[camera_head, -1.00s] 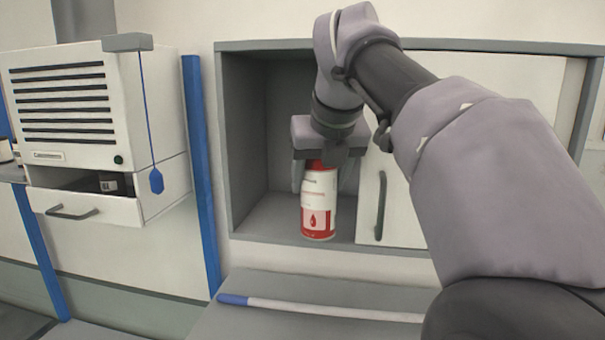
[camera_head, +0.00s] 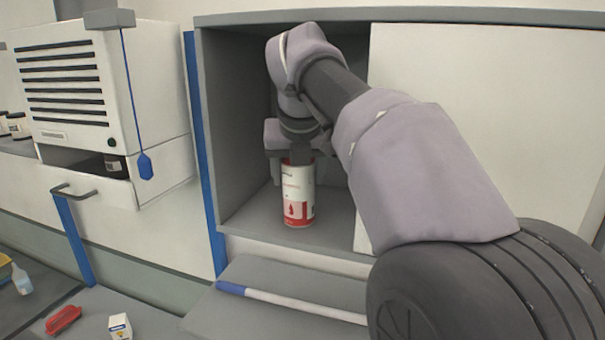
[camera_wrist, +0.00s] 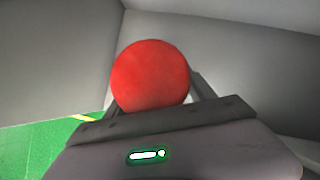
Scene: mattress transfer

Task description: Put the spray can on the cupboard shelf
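The red and white spray can (camera_head: 298,194) is upright inside the open left part of the grey cupboard, over the cupboard shelf (camera_head: 250,213). My gripper (camera_head: 291,160) is shut around the top of the can from above. The can's base looks at or very near the shelf surface; I cannot tell whether it touches. In the wrist view the can's round red top (camera_wrist: 150,75) sits between the fingers of my gripper (camera_wrist: 154,100).
A white sliding door (camera_head: 480,120) covers the right part of the cupboard. A blue-tipped white rod (camera_head: 290,302) lies on the grey surface below. A white cabinet with an open drawer (camera_head: 100,195) stands at left. A red object (camera_head: 63,320) and a small box (camera_head: 120,326) lie lower left.

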